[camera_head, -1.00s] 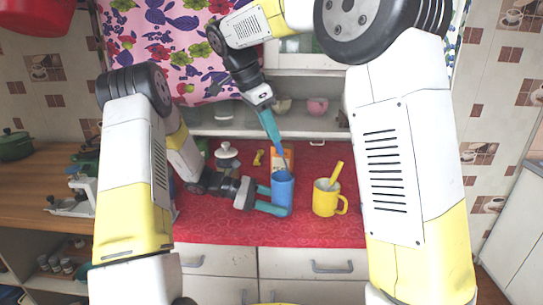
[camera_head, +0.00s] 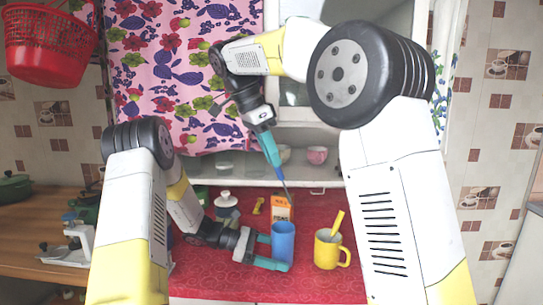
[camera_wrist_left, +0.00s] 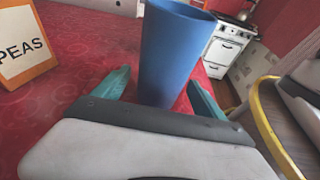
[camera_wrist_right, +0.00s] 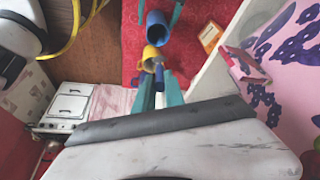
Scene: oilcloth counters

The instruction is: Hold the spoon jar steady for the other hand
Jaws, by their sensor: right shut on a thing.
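The blue jar (camera_head: 283,246) stands upright on the red counter; it fills the middle of the left wrist view (camera_wrist_left: 168,55). My left gripper (camera_head: 279,252) is low at the jar, one finger on each side. In the left wrist view (camera_wrist_left: 158,95) gaps show between the fingers and the jar, so it is open around it. My right gripper (camera_head: 279,164) is above and behind the jar, pointing down. It is shut on a thin dark utensil (camera_head: 286,188), whose lower end hangs above the jar's rim. The jar's opening shows in the right wrist view (camera_wrist_right: 156,29).
A yellow mug (camera_head: 326,255) with a yellow spoon (camera_head: 338,221) stands right of the jar. An orange and white peas box (camera_head: 281,210) stands behind it. A white-lidded pot (camera_head: 226,205) is behind my left wrist. The counter's front strip is clear.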

